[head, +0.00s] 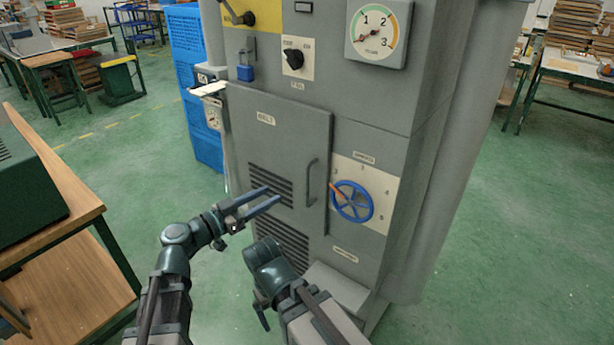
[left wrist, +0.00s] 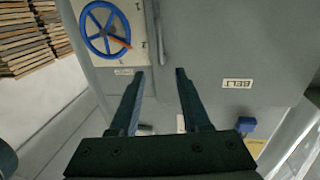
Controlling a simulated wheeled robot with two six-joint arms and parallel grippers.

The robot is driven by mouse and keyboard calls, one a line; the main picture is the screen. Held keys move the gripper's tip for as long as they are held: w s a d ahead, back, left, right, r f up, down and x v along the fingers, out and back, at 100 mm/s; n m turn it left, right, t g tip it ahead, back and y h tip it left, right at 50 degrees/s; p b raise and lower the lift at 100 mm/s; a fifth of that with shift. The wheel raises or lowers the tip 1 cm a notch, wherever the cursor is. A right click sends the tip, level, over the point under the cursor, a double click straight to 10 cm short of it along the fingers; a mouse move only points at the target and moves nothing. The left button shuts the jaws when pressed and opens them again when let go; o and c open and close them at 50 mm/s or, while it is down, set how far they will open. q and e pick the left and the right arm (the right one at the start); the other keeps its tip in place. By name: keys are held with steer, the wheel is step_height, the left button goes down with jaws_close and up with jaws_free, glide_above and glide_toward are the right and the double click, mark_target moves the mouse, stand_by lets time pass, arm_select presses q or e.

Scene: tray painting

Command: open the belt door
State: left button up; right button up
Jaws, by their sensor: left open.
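The grey belt door (head: 275,140), labelled BELT, looks closed on the cabinet front. Its upright bar handle (head: 312,182) is near the door's right edge. My left gripper (head: 273,195) is open and empty in front of the door's vents, left of the handle. In the left wrist view, which is turned over, the door (left wrist: 225,45) fills the right side, and the handle (left wrist: 162,42) lies ahead between the open fingertips (left wrist: 160,72), apart from them. My right gripper (head: 262,312) is low in front of the cabinet, mostly hidden by its own wrist.
A blue handwheel (head: 352,202) on a cream dial plate is right of the handle. Blue crates (head: 188,60) stand behind at left. A wooden bench (head: 70,235) is at left.

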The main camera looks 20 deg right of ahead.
arm_select(q)
steer(key=x, duration=1.3)
steer(key=shift+w+d, duration=0.15)
steer(key=shift+d, duration=0.2)
jaws_close()
stand_by(0.9)
